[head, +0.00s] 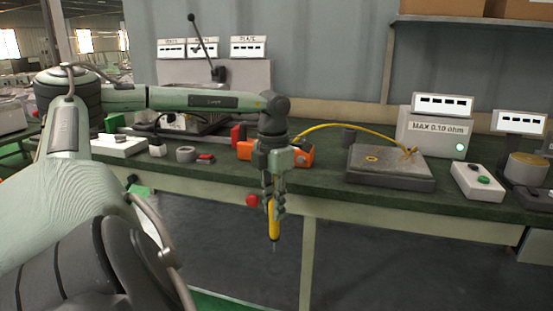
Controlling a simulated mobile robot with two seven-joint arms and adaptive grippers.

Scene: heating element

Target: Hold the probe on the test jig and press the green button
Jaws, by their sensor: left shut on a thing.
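My left gripper (272,196) is shut on the probe (273,221), a yellow handle with a thin dark tip pointing down. It holds the probe in front of the bench's front edge, over the floor gap. The test jig (388,172) is a flat grey block on the bench, to the right of the gripper and apart from the probe. A yellow cable (345,126) arcs to the jig's right end. The green button (484,180) sits on a white box (470,187) right of the jig. My right gripper is not in view.
The meter box (432,132) marked MAX 0.10 ohm stands behind the jig with a lit green lamp. An orange thing (301,153) lies on the bench behind the gripper. A red knob (252,200) is at the bench front. A tape-like roll (526,166) stands far right.

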